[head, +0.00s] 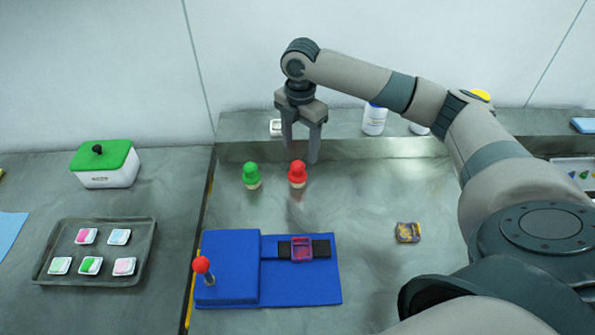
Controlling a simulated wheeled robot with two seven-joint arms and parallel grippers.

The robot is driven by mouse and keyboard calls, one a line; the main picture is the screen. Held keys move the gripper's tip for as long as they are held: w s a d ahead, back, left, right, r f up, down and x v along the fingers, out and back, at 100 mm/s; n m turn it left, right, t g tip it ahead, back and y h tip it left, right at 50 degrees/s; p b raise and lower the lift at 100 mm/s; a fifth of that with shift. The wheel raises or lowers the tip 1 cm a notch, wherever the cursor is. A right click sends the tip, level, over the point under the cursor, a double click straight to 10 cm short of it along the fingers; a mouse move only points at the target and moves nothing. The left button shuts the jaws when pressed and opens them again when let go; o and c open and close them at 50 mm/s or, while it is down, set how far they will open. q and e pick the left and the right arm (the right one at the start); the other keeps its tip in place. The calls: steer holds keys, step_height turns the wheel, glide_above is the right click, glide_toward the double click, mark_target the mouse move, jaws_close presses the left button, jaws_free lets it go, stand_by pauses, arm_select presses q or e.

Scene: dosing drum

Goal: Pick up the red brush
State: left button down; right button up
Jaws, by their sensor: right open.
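The red brush (297,173) stands upright on the grey table, with a red knobbed top and a pale lower end. A similar green brush (251,175) stands just to its left. My right gripper (301,155) points down above and slightly behind the red brush, its fingers apart and empty. The fingers look close to the brush, and I cannot tell whether they touch it. My left gripper is not in view.
A blue base (325,285) with a red-knobbed lever (202,265) and a pink square piece lies in front. A tray (145,265) of small tiles and a green-lidded box (106,163) are at left. A small yellowish block (407,232) lies right. A raised ledge holds bottles (374,120).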

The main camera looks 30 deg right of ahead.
mark_target(299, 163)
step_height(299, 163, down, 6)
steer(key=shift+r+p, duration=0.15)
steer(key=shift+p, duration=0.5)
steer(key=shift+a+f+p, duration=0.2)
steer(key=shift+f+p, duration=0.45)
steer(key=shift+p, duration=0.05)
step_height(299, 163, down, 3)
steer(key=shift+a+f+p, duration=0.1)
steer(key=shift+a+p, duration=0.05)
steer(key=shift+p, duration=0.5)
steer(key=shift+f, duration=0.35)
steer(key=c, duration=1.1)
steer(key=shift+r, duration=0.15)
